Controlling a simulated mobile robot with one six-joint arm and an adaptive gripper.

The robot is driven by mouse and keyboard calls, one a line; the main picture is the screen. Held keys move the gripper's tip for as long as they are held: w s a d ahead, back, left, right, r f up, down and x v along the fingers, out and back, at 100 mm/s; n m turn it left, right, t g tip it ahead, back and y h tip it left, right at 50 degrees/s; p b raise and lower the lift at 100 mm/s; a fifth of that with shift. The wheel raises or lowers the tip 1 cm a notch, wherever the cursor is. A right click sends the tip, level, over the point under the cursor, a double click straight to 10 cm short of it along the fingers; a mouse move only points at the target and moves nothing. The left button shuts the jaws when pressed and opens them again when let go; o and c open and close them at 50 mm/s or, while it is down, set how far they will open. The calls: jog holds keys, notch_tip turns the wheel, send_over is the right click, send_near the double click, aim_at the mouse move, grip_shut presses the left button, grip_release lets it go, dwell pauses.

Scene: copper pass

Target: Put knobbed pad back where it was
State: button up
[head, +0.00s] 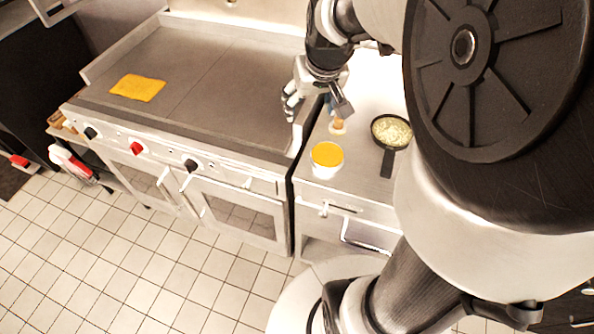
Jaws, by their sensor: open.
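A small object with an orange-brown upright knob on a pale round base (338,127) stands on the white counter (353,165); it looks like the knobbed pad. My gripper (318,108) is open, with its fingers apart above the counter near the griddle's right edge. One finger lies close to the knob in the picture and partly covers its top. I cannot tell whether they touch. Nothing shows between the fingers.
A white tub with an orange top (327,157) stands in front of the pad. A dark pan of pale food (390,131) is to the right, handle forward. A yellow cloth (137,87) lies on the griddle (215,75), which is otherwise clear.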

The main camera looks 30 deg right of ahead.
jog(key=s+a+r+n+y, duration=0.1)
jog(key=s+a+r+n, duration=0.2)
jog(key=s+a, duration=1.1)
jog(key=shift+s+a+r, duration=0.2)
jog(key=shift+s+a, duration=0.2)
jog(key=shift+s, duration=1.95)
jog(key=shift+c, duration=0.2)
